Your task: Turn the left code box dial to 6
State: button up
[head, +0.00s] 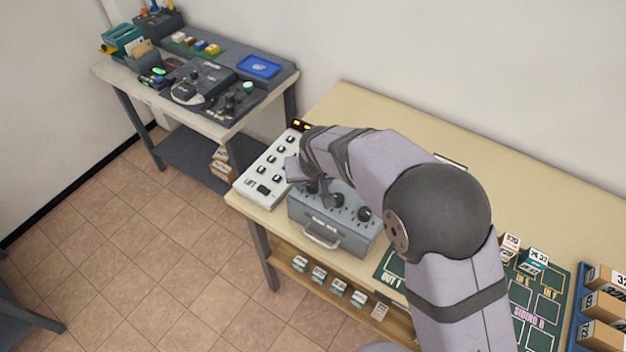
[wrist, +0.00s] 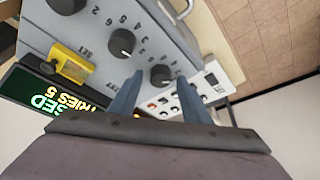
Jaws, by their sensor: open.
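The grey code box (head: 322,235) stands on the bench with a row of three black dials. In the head view my arm hangs over its left end and partly hides the left dial (head: 312,187). In the wrist view the left dial (wrist: 162,76) is the one nearest the white panel, with the middle dial (wrist: 122,42) further left. My gripper (wrist: 160,80) is open, its two blue-grey fingers on either side of the left dial in the picture. I cannot tell whether they touch it. The number the left dial points to is not readable.
A white button panel (head: 268,168) stands close left of the code box.

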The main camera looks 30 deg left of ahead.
jog(key=c, duration=1)
jog(key=shift+c, duration=0.2)
